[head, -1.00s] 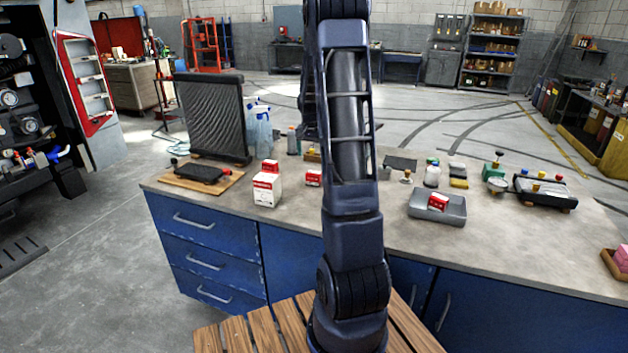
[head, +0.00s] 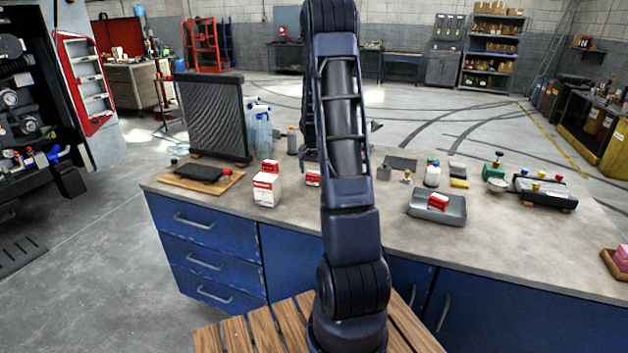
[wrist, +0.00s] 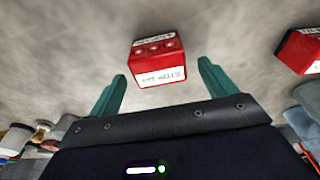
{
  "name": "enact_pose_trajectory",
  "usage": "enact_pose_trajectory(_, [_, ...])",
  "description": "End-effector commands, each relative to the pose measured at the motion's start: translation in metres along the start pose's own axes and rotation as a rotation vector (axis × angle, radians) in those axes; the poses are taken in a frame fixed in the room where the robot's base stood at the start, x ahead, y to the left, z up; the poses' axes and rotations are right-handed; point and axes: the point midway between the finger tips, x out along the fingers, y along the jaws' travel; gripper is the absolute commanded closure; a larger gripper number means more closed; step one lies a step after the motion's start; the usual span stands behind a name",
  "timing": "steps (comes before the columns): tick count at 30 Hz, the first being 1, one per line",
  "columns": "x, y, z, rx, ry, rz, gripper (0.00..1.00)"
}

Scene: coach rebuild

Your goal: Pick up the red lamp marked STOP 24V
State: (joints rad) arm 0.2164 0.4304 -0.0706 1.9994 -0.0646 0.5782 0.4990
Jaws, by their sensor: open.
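A small red lamp (wrist: 158,58) with a white label lies on the worktop in the wrist view, ahead of my gripper. Its label lettering is upside down and looks like STOP 24V, though it is blurred. My gripper (wrist: 160,88) is open, with one teal finger on each side below the lamp, and nothing is held between them. A second red item with white lettering (wrist: 300,50) is at the right edge. In the head view my arm hides most of the gripper. A small red-and-white item (head: 313,178) shows just left of my arm; I cannot tell which red item it is.
A grey tray (head: 420,212) holds a red-and-white item (head: 438,201). A white carton (head: 267,190) with a red item (head: 270,166) on top stands left of my arm. A radiator (head: 212,115) stands farther left.

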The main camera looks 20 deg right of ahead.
Motion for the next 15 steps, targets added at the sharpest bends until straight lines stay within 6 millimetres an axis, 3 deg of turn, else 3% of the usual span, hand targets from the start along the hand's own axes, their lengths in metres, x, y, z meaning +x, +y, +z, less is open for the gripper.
enact_pose_trajectory(7, [0.033,0.001,0.005,0.002,-0.002,0.001,0.16])
enact_pose_trajectory(15, [0.036,0.000,0.005,0.001,0.000,0.000,0.18])
